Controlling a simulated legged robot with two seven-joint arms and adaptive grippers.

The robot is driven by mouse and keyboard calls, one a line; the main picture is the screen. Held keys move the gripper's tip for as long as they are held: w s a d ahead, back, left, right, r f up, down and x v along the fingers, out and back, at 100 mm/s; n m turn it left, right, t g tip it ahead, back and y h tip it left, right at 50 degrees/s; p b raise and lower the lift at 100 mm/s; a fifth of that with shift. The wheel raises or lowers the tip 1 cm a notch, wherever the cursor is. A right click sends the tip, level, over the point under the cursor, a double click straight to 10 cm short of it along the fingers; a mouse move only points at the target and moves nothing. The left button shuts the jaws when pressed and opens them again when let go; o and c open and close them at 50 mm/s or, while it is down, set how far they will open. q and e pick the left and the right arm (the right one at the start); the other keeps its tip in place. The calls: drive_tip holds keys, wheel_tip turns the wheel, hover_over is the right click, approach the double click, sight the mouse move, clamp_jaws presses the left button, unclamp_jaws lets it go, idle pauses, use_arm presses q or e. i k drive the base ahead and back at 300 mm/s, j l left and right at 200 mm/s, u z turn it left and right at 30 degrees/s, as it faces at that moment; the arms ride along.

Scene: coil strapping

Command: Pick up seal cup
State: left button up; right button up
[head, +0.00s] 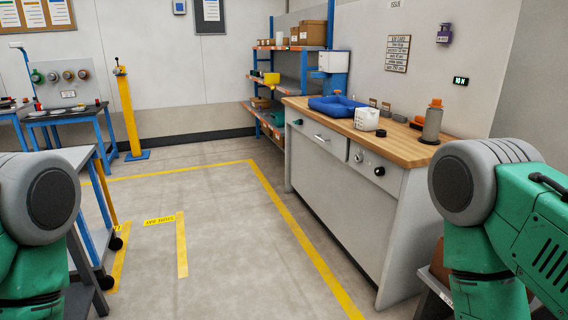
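I cannot pick out the seal cup for certain. A small white cup-like container (367,119) stands upright on the wooden top of the workbench at the right, just in front of a blue tray (337,106). It is small in the view and its contents cannot be told. Only the upper links of my two green and grey arms show, at the left and right edges. Neither of my grippers is in view, and nothing of mine is near the bench top.
The workbench (330,170) also carries a grey bottle with an orange cap (432,122). Shelving (290,85) with boxes stands behind it. A yellow post (128,110) and blue-legged tables (70,115) are at the left. The marked floor (230,230) ahead is clear.

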sight(366, 119)
drive_tip(key=i, duration=2.05)
